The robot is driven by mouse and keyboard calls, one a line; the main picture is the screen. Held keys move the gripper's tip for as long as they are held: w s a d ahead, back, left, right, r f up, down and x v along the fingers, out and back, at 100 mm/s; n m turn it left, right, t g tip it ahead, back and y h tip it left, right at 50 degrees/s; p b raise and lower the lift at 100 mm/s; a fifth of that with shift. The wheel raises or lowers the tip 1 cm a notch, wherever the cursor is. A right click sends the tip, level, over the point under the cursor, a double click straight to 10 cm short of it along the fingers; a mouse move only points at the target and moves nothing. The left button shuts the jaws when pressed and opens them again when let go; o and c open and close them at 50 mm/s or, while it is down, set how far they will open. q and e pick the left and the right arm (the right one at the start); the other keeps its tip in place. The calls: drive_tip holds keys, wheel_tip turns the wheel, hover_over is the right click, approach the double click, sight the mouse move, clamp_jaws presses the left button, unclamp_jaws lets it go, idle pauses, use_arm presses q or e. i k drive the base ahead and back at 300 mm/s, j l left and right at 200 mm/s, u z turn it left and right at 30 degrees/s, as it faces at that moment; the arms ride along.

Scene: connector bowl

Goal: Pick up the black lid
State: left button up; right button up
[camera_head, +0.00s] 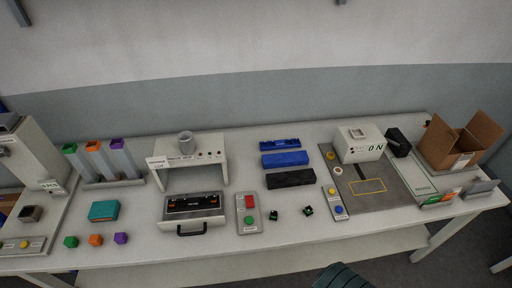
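A long black piece (290,179), which looks like the black lid, lies flat on the white table near the middle. It sits just in front of a blue block (285,159) of similar length. A second, thinner blue piece (279,144) lies behind that. Nothing touches the black piece from above. Neither of my grippers shows in the head view.
Two small dark green-marked parts (308,210) lie in front. A grey mat (375,191) with a white box (359,143) is right. A cardboard box (462,145) stands far right.

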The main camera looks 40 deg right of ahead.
sight(302, 177)
drive_tip(key=z, duration=1.75)
